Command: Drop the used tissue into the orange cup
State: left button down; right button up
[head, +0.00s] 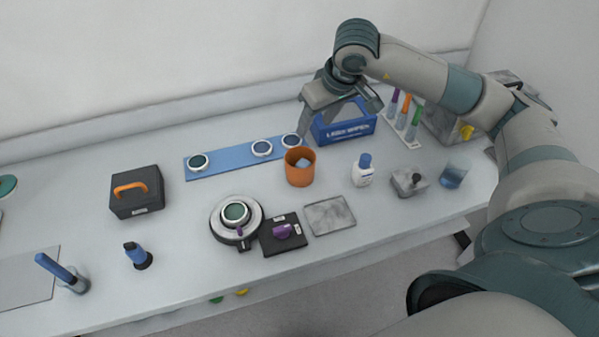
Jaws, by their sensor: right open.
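The orange cup (299,176) stands upright near the middle of the table. A small pale bluish-white lump, which looks like the used tissue (303,163), shows inside its mouth, below the rim. My right gripper (340,116) is open, above and behind the cup and in front of the blue wipes box. Nothing shows between its fingers. My left gripper is not in view.
A blue wipes box (346,128) stands behind the cup, partly hidden by my gripper. A blue strip (228,166) with round optics lies left of it. A white bottle (363,171) and a grey plate (329,215) are nearby. A black case (135,197) stands left.

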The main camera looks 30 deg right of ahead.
jog(key=b+v, duration=0.2)
jog(key=v, duration=0.8)
jog(key=shift+r, duration=0.15)
jog(key=shift+s, duration=0.15)
dwell(0.5)
